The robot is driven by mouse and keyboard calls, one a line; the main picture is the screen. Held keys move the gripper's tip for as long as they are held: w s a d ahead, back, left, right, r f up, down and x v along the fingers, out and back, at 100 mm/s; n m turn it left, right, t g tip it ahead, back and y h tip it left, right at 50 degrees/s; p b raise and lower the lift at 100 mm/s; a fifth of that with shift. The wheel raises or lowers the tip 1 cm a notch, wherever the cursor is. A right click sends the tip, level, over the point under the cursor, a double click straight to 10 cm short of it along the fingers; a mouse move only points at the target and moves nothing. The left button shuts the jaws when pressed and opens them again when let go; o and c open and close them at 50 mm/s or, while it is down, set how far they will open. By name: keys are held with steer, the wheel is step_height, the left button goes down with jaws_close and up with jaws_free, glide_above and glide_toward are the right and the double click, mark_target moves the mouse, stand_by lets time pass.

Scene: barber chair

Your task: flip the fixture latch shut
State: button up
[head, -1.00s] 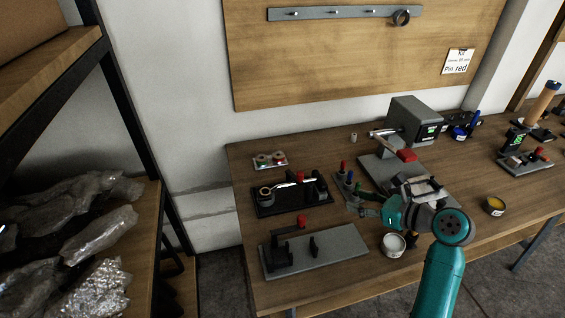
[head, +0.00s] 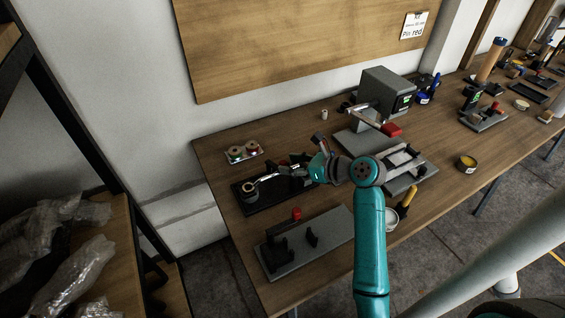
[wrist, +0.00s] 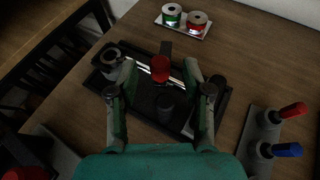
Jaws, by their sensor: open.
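The black fixture (head: 250,203) lies on the bench, left of centre in the head view; its base also shows in the wrist view (wrist: 98,84). It bears a ring-shaped part at its left end (wrist: 110,57), a silver rod (wrist: 143,67) and a dark round post (wrist: 165,106). The latch's red knob (wrist: 160,68) shows between my fingertips in the wrist view. My gripper (head: 303,166) is open above the fixture, its fingers on either side of the knob, not closed on it. In the head view my gripper hides the knob. Whether the fingers touch it cannot be told.
A grey plate (head: 325,243) with a black clamp and red knob (head: 296,214) lies in front. A tray with two spools (head: 243,151) stands behind. Red and blue handles (wrist: 288,150) stand to the right in the wrist view. A grey machine (head: 385,90) stands at the back.

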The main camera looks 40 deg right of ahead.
mark_target(286, 163)
steer(key=shift+x, duration=1.65)
jaws_close()
